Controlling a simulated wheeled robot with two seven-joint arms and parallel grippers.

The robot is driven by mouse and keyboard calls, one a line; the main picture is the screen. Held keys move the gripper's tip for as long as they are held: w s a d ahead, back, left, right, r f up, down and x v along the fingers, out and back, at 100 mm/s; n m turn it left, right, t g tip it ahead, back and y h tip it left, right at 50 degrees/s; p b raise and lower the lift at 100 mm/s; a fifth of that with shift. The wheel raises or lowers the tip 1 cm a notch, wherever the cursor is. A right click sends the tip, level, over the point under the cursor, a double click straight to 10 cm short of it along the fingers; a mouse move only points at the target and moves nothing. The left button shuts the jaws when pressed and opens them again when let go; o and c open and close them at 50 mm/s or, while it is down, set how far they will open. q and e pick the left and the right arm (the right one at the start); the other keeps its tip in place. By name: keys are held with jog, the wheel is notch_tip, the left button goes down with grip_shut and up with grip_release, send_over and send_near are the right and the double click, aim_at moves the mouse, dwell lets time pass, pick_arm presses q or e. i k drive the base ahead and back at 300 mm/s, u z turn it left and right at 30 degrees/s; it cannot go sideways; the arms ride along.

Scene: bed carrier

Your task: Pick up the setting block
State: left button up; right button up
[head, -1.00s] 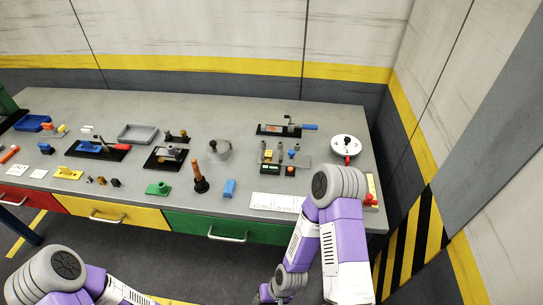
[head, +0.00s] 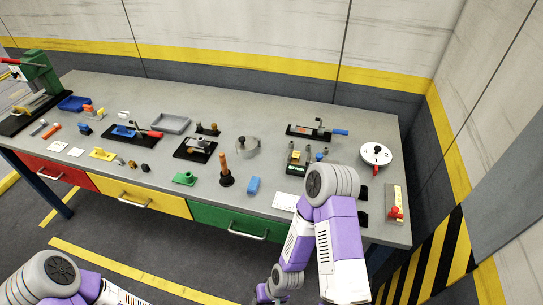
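Several small blocks lie on the grey workbench (head: 290,105), and I cannot tell for certain which is the setting block. A plain blue block (head: 253,186) stands near the front edge, right of an orange-handled tool (head: 225,172). A green block (head: 184,178) lies to the left of that tool. My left arm shows only at the bottom left corner, and its gripper is out of view. My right arm rises at the lower right, its elbow in front of the bench edge. Its lower part bends down to the bottom edge, and no fingers show.
A grey tray (head: 171,123), a blue bin (head: 74,103) and a green press (head: 38,75) stand to the left. A white numbered dial (head: 376,155) and a red-knobbed panel (head: 394,203) are at the right end. Drawers front the bench; a wall closes off the right side.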

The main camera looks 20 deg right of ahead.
aim_at(296, 155)
jog(key=u, duration=1.15)
jog(key=i, duration=1)
jog(key=z, duration=2.55)
